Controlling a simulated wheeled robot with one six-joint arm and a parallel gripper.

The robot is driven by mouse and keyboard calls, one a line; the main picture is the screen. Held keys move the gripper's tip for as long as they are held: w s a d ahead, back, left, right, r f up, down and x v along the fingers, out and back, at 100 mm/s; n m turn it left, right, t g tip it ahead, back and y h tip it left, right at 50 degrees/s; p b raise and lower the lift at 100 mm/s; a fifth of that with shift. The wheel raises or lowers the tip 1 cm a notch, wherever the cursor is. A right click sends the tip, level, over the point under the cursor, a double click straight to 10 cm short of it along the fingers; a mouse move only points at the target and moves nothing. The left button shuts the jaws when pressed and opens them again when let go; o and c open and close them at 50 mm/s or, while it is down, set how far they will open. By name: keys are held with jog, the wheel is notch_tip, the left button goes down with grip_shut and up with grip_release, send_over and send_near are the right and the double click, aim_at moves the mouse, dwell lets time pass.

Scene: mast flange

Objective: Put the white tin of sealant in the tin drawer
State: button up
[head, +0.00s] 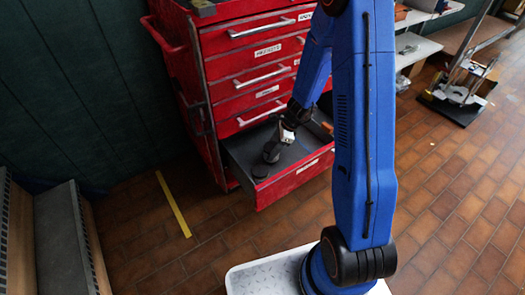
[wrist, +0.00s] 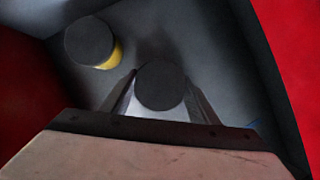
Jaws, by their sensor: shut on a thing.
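My gripper (wrist: 160,80) is shut on a tin with a round dark top (wrist: 160,87). A pale patch shows just below that top, between the fingers; most of the tin's side is hidden, so its colour is hard to confirm. In the head view my gripper (head: 272,150) is low inside the open bottom drawer (head: 296,181) of the red cabinet. Whether the held tin touches the drawer floor I cannot tell. Another dark-topped tin with a yellow side (wrist: 116,52) stands apart, up and left of the held one in the wrist view.
The red cabinet (head: 200,70) has several shut drawers with silver handles above the open one. The drawer's grey floor (wrist: 205,45) is bare right of the tins in the wrist view. Shelves stand at upper right.

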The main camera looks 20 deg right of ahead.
aim_at(265, 147)
jog(key=shift+w+a+f, duration=0.1)
jog(key=shift+w+a, duration=0.1)
jog(key=shift+a, duration=0.5)
jog(key=shift+w+a+f, duration=0.1)
jog(key=shift+w+a, duration=0.05)
jog(key=shift+a, duration=0.6)
jog(key=shift+w+a, duration=0.2)
jog(key=shift+a, duration=0.5)
jog(key=shift+d+f, duration=0.1)
jog(key=shift+f, duration=0.3)
jog(key=o, duration=1.3)
jog(key=shift+f, duration=0.15)
jog(key=shift+o, duration=0.2)
